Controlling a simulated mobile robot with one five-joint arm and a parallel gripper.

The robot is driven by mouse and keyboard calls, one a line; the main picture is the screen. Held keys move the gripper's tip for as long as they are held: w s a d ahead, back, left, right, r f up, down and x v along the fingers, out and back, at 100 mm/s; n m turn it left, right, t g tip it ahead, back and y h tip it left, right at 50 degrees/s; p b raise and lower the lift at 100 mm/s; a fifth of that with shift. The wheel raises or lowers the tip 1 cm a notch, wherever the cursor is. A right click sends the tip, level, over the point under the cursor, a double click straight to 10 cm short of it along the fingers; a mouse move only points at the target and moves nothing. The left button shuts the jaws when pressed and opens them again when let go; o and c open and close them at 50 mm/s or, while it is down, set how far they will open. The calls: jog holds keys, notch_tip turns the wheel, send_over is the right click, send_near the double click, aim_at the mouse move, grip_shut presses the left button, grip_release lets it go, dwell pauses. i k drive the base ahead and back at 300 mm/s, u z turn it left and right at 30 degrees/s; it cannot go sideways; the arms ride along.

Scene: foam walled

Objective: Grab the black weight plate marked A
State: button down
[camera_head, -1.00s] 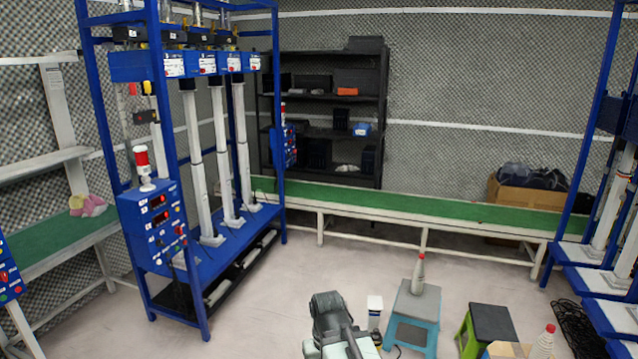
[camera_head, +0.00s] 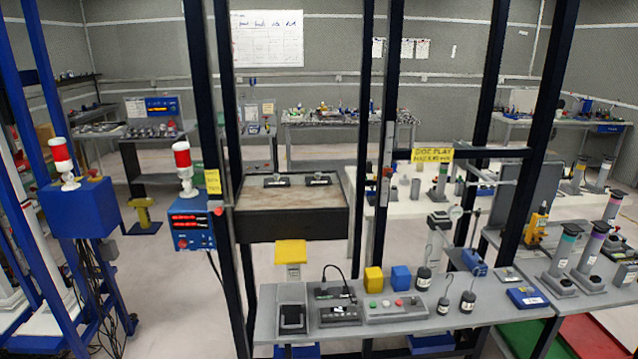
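I cannot make out a black weight plate marked A in the current head view. Small dark hooked weights stand on the near grey table, one by the blue block (camera_head: 424,280) and others at its front right, such as this dark weight (camera_head: 468,300). Any letters on them are too small to read. My gripper is not in view.
The near grey table (camera_head: 540,312) carries a control box (camera_head: 392,308), a yellow block (camera_head: 373,279) and a blue block (camera_head: 401,277). Dark upright posts (camera_head: 366,110) stand around it. Red-topped lamp units (camera_head: 183,165) stand left. Open floor (camera_head: 150,265) lies between the lamp units.

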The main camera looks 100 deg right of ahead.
aim_at(274, 181)
jog(key=z, duration=3.4)
jog(key=k, duration=0.5)
jog(key=u, duration=0.65)
jog(key=i, duration=0.9)
jog(key=u, duration=0.65)
jog(key=k, duration=0.7)
jog(key=u, duration=0.25)
jog(key=i, duration=0.7)
jog(key=z, duration=0.15)
